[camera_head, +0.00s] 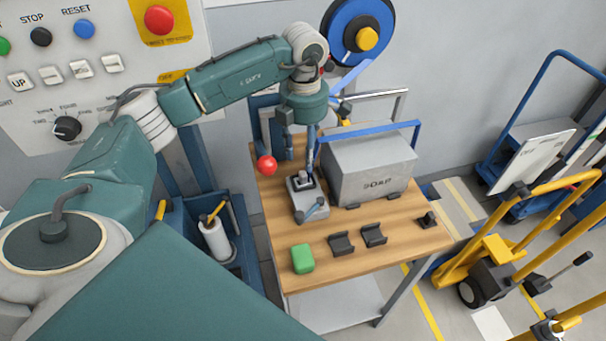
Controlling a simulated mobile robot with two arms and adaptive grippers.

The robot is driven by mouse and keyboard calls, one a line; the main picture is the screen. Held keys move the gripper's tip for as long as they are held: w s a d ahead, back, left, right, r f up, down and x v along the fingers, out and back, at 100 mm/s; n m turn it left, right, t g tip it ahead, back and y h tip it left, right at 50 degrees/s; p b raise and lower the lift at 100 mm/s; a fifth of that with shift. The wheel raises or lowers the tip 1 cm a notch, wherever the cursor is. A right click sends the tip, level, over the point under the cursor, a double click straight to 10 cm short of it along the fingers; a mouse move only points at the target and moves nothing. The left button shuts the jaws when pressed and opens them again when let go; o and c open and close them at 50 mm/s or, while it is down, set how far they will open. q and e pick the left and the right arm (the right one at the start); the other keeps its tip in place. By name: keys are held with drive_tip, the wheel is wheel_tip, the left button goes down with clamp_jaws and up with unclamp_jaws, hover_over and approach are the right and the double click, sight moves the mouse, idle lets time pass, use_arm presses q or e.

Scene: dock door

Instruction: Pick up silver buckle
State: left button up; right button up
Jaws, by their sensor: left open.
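My left gripper (311,150) points down over the workbench, with its fingers open beside the grey box. Just under the fingertips is a small silver piece (304,179) on a grey tool (309,200). It may be the silver buckle, but it is too small to be sure. I cannot tell whether the fingers touch it. Dark clips lie on the bench: one at the front (341,243), one beside it (374,235) and a smaller one at the right edge (428,219). My right gripper is not in view.
A green block (302,258) is at the front left. A red ball (266,165) is left of the gripper. Yellow trucks (490,255) stand right.

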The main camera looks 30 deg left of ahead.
sight(303, 173)
use_arm(q)
drive_tip(key=f+p, duration=0.1)
drive_tip(key=f, duration=0.2)
drive_tip(key=f+p, duration=0.1)
drive_tip(key=shift+s+d+f+p, duration=0.1)
drive_tip(key=shift+s+f+p, duration=0.2)
drive_tip(key=shift+f, duration=0.65)
clamp_jaws()
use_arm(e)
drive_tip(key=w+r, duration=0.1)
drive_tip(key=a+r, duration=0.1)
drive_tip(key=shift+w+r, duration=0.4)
